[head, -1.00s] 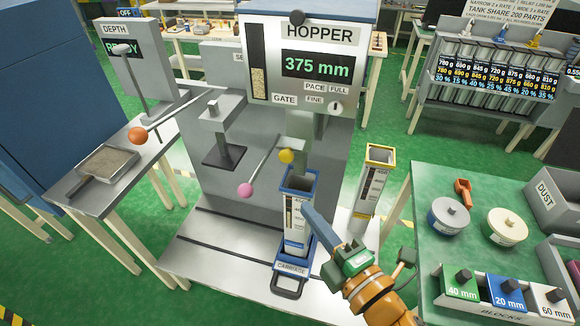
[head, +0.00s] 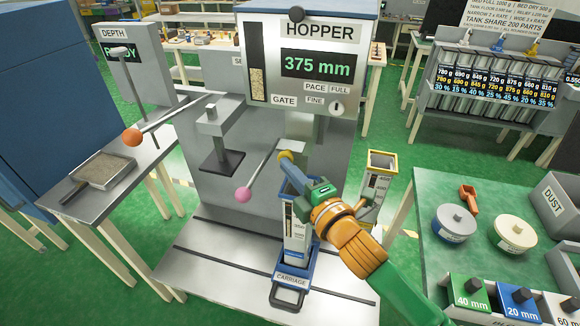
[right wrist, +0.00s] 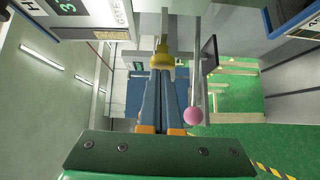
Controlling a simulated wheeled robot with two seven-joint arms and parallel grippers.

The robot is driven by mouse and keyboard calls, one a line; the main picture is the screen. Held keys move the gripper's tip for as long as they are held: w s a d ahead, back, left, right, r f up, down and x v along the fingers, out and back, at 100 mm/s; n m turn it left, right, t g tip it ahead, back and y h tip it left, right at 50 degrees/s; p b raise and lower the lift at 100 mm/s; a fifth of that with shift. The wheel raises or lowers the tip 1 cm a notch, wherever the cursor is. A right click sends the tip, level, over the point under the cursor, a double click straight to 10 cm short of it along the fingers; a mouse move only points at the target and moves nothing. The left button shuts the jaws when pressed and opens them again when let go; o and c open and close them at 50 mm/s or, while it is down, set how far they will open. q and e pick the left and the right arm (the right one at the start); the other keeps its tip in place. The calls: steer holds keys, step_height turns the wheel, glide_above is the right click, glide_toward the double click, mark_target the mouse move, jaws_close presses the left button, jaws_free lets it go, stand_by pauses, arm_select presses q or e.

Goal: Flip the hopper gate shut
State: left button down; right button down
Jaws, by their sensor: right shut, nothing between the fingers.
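The hopper (head: 307,64) stands in the middle with its display reading 375 mm and a GATE label on its front. A yellow knob (right wrist: 162,60) sits at the tips of my right gripper's fingers in the right wrist view; in the head view the fingers largely cover it. My right gripper (head: 286,160) is shut and empty, its tips at the knob below the hopper outlet. I cannot tell whether they touch it. The gate plate's position is unclear. My left gripper is out of view.
A blue-rimmed column (head: 295,235) stands on the carriage (head: 291,279) below my right gripper. A yellow-rimmed column (head: 380,162) stands to its right. A pink-knobbed lever (head: 243,194) and an orange-knobbed lever (head: 132,137) reach out at the left.

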mark_target(290, 147)
steer(key=w, duration=0.1)
steer(key=w+d, duration=0.1)
steer(key=w, duration=0.3)
steer(key=shift+d, duration=0.35)
steer(key=shift+a, duration=0.1)
